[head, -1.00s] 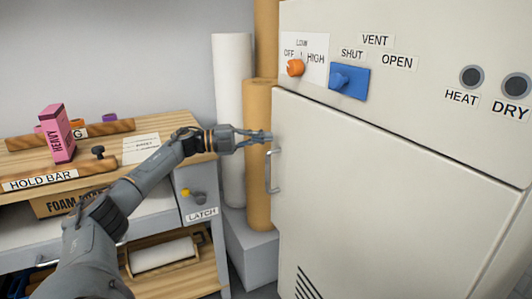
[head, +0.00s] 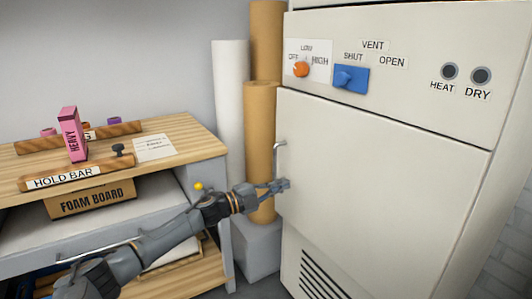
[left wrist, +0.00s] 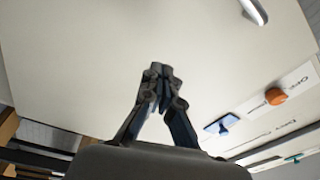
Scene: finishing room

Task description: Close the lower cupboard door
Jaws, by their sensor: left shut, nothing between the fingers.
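The lower cupboard door (head: 390,190) is the large cream panel below the control strip of the tall cabinet. It looks flush or nearly flush; I cannot tell if a small gap remains. Its metal handle (head: 279,160) is on the left edge, and also shows in the left wrist view (left wrist: 253,10). My left gripper (head: 284,186) is shut and empty, just below the handle at the door's left edge. In the left wrist view its closed fingertips (left wrist: 160,72) are in front of the pale door (left wrist: 90,60); contact is unclear. My right gripper is not in view.
Above the door are an orange knob (head: 301,69), a blue vent switch (head: 349,78) and two dark buttons labelled HEAT and DRY. Upright paper rolls (head: 260,135) stand left of the cabinet. A wooden workbench (head: 190,146) with a pink box is at the left.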

